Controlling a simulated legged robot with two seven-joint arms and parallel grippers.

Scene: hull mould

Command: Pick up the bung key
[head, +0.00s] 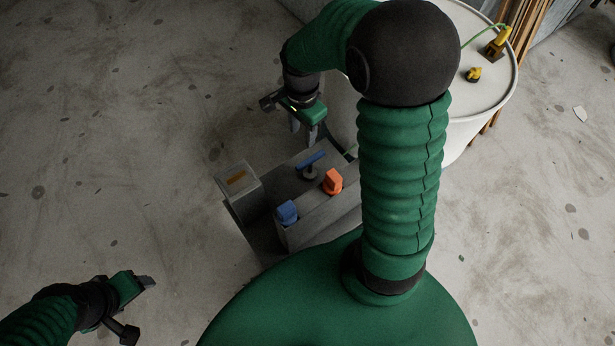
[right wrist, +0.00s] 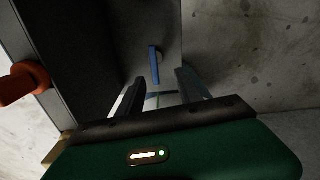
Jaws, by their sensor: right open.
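The bung key, seen as a blue T-bar on a dark stem (head: 311,160), stands upright in the grey holder between the grey box and the orange knob. Its blue bar also shows in the right wrist view (right wrist: 154,62), beyond the fingertips and between their lines. My right gripper (head: 304,134) is above and just behind the key, fingers pointing down. In the right wrist view its fingers (right wrist: 159,80) are apart with nothing between them. My left gripper (head: 148,283) is low at the left, far from the key; its jaw gap is unclear.
An orange knob (head: 333,182) and a blue knob (head: 287,212) sit on the grey holder (head: 318,219) beside the key. A grey box (head: 238,180) is at its left. A white drum (head: 487,113) with yellow fittings stands at the upper right. Floor at left is clear.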

